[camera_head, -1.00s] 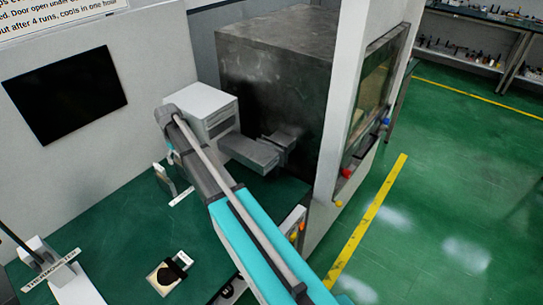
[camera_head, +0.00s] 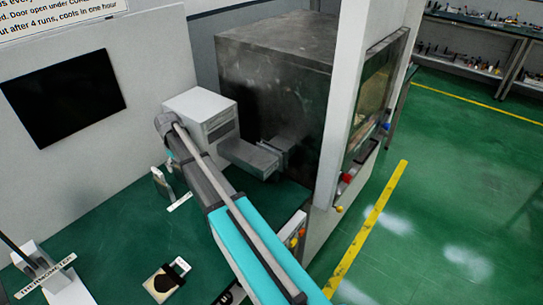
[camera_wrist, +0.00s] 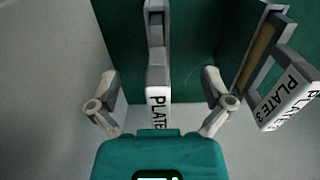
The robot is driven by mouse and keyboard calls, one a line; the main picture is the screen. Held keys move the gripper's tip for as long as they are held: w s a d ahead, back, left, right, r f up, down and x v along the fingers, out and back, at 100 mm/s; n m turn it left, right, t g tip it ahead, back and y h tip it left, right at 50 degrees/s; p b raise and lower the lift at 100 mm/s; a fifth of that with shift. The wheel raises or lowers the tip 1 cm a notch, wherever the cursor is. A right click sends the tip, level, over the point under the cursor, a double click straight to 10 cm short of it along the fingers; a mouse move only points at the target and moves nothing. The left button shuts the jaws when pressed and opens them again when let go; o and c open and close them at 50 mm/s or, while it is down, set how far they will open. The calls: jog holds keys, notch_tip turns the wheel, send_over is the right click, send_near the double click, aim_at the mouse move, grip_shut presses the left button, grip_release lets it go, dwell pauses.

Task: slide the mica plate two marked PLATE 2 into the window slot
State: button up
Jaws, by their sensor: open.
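In the wrist view a plate with a white label reading PLATE (camera_wrist: 157,104) stands between my fingers; its number is hidden. My gripper (camera_wrist: 160,88) is open, with a finger on each side and visible gaps to the plate. A plate marked PLATE 3 (camera_wrist: 287,100) stands to the right, outside the right finger. In the head view a small upright piece with a white tag (camera_head: 179,202) stands on the green bench near my arm's far end. My fingers cannot be made out there. A grey duct (camera_head: 250,157) joins the dark cabinet; I cannot make out the window slot.
A white box (camera_head: 200,112) stands behind the duct, against the large dark cabinet (camera_head: 275,85). A holder with a dark-marked card (camera_head: 163,283) lies at the bench front. A stand labelled THERMOMETER (camera_head: 45,275) is at left. Bare green bench (camera_head: 110,225) lies between.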

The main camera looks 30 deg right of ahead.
jog(key=shift+c, duration=0.3)
grip_shut()
dwell(0.5)
jog(key=shift+r, duration=0.15)
jog(key=shift+r+p, duration=2.6)
jog(key=shift+p, duration=0.2)
jog(key=shift+r, duration=0.25)
